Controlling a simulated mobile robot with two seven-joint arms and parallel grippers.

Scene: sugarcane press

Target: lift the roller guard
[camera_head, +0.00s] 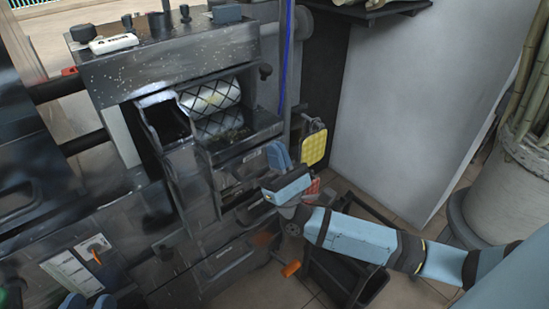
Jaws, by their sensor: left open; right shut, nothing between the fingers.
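The sugarcane press (150,70) stands at the upper left, with pale rollers (212,92) in its front opening. A dark diamond lattice crosses the rollers and appears to be the roller guard (215,112); its edges are hard to make out. My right gripper (278,152) is shut and empty, below and to the right of the rollers, apart from the lattice. My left gripper (88,302) is open at the bottom left edge, with only its blue fingertips showing, far below the guard.
A yellow pad (314,144) hangs beside the press. A dark bin (340,272) stands on the floor beneath my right arm. A white wall block (420,95) and a pot of canes (510,185) are at right. A white device (113,43) lies on the press top.

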